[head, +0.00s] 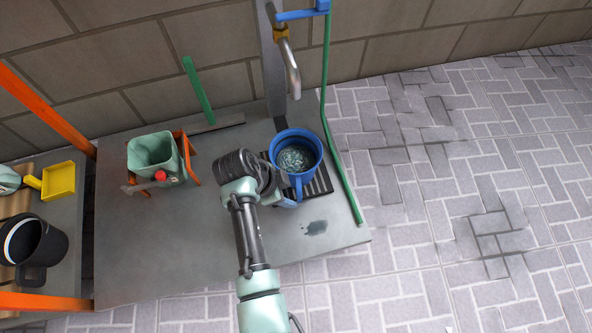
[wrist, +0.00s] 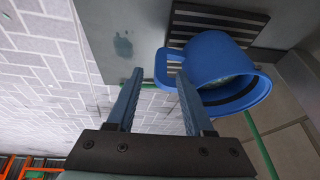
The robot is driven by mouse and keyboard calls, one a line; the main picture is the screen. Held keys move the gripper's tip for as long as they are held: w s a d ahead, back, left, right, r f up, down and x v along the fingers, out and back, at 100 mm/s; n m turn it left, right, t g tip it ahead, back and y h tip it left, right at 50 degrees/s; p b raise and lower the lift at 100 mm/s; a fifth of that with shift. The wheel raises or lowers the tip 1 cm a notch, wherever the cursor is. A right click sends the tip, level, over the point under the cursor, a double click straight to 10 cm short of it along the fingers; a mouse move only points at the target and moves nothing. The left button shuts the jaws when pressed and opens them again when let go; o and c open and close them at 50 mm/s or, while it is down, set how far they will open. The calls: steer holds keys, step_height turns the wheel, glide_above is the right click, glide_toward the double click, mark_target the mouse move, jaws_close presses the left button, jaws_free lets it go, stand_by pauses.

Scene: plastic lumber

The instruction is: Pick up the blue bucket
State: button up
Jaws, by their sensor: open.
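The blue bucket (head: 296,148) stands on a dark slatted grate on the grey table, below a tap. Something pale and greenish, maybe water, shows inside it. In the wrist view the bucket (wrist: 214,62) has its blue handle (wrist: 161,68) pointing left. My gripper (head: 285,197) is at the near side of the bucket, mostly hidden by my wrist in the head view. In the wrist view my gripper (wrist: 158,80) is open, with the handle just beyond and between its two fingertips. I cannot tell whether they touch it.
The tap (head: 291,68) and a green hose (head: 336,150) rise behind and right of the bucket. A pale green container (head: 153,152) stands on the table's left. A side surface holds a black mug (head: 33,245) and a yellow dustpan (head: 59,181). Paved floor (head: 480,180) lies clear at right.

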steer(key=shift+b+x, duration=2.65)
steer(key=shift+x, duration=0.55)
steer(key=shift+w+d+r, duration=0.1)
steer(key=shift+w+r, duration=0.05)
steer(key=shift+r, duration=0.05)
jaws_close()
